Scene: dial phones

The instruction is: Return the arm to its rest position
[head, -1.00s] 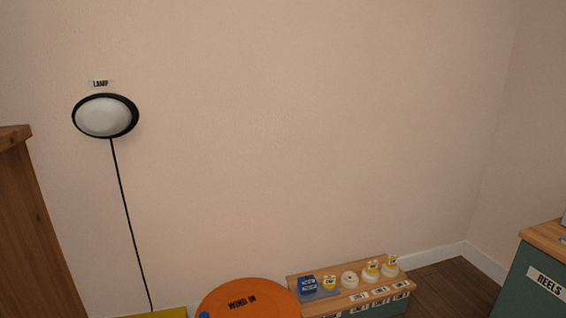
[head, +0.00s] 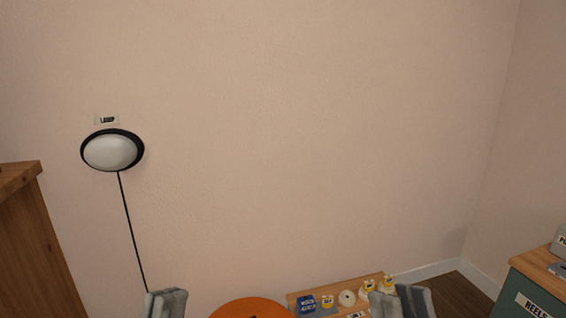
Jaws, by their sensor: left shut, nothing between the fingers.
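My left gripper (head: 166,303) shows at the bottom edge of the head view, pointing up, left of the orange disc. Its fingers are together with nothing between them. My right gripper (head: 402,301) also shows at the bottom edge, in front of the right end of the wooden shelf. Its lower part is cut off, and I cannot tell how far its fingers are apart. Most of both arms is out of view.
A round lamp (head: 111,151) with a cable hangs on the wall. The orange disc (head: 250,308) and the low shelf (head: 334,290) with small containers are at the bottom. A wooden cabinet (head: 38,245) stands left, a green "REELS" cabinet (head: 535,290) right.

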